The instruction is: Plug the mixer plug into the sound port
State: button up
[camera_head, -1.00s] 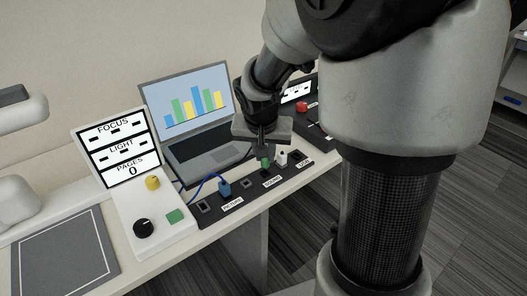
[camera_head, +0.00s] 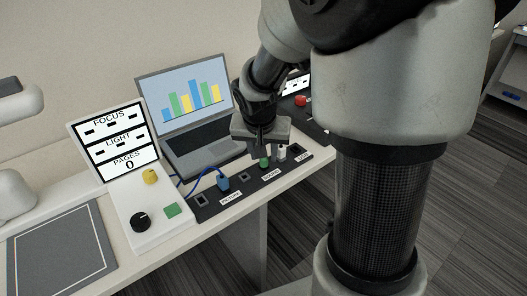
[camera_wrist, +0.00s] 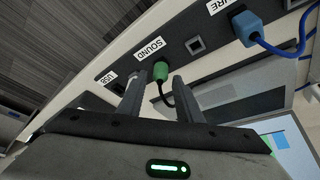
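The green plug (camera_head: 265,162) with a black cable stands on the dark port panel (camera_head: 213,205) beside the SOUND label (camera_head: 271,173). In the wrist view the green plug (camera_wrist: 161,76) shows between and just beyond my fingertips, with the SOUND label (camera_wrist: 149,48) beside it. How deep it sits in a port is hidden. My gripper (camera_head: 262,148) is right above it, fingers apart. In the wrist view my gripper (camera_wrist: 153,84) also looks open, with nothing visibly clamped. Which plug belongs to the mixer is not marked.
A blue plug (camera_head: 223,183) with a blue cable stands to the left, by the PICTURE label (camera_head: 231,198). An empty square socket (camera_head: 244,177) lies between. A laptop (camera_head: 205,160) is behind.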

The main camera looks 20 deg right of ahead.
jog(key=shift+o, duration=0.5)
jog(key=shift+r, duration=0.1)
jog(key=shift+a+r, duration=0.1)
jog(key=shift+r, duration=0.2)
jog(key=p+v, duration=0.5)
jog(key=v, duration=1.2)
jog(key=s+a+r+n+t+y, duration=0.25)
jog(key=s+n, duration=0.25)
jog(key=s, duration=1)
notch_tip(320, 180, up, 23)
jog(key=p, duration=2.3)
jog(key=shift+w+a+g, duration=0.2)
jog(key=shift+w+g, duration=0.2)
jog(key=shift+g, duration=0.05)
jog(key=shift+h, duration=0.25)
